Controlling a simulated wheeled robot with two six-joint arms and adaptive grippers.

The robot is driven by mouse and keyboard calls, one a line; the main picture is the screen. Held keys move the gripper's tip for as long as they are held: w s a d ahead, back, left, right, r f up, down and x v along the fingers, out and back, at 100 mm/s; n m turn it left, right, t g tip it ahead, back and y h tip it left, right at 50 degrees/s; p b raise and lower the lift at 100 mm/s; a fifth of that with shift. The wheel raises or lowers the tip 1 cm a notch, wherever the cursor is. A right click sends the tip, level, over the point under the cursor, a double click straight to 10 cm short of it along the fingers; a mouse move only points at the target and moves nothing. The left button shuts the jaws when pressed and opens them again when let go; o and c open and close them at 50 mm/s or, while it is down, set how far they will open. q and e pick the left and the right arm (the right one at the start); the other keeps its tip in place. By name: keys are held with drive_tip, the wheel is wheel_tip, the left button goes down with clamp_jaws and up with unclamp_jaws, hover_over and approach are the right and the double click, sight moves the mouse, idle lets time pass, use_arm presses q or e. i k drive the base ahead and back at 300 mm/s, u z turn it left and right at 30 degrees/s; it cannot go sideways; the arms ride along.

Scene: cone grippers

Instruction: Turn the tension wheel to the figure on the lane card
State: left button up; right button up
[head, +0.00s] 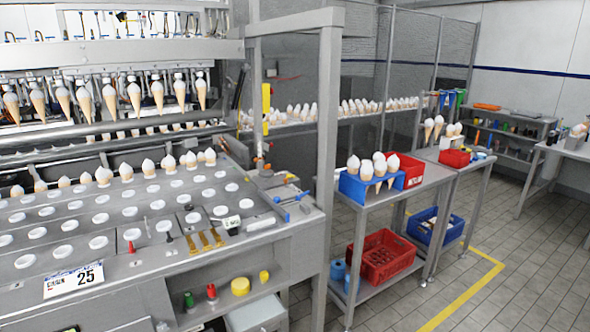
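The lane card (73,279) is a white card on the front left of the grey machine (130,262). It shows a large black figure 25, with small print beside it that I cannot read. I cannot make out a tension wheel for certain in the head view. Neither of my grippers is in view.
White-tipped cones (112,99) hang in a row above the deck, and more stand along its back. Red and black knobs and brass levers (204,241) stick up near the front edge. A shelf below holds a yellow round piece (240,286). A cart (383,207) stands right.

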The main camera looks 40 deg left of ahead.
sight(266, 175)
drive_tip(key=z, duration=0.05)
drive_tip(key=i, duration=0.95)
drive_tip(key=u, duration=1.05)
drive_tip(key=i, duration=0.55)
drive_tip(key=u, duration=0.65)
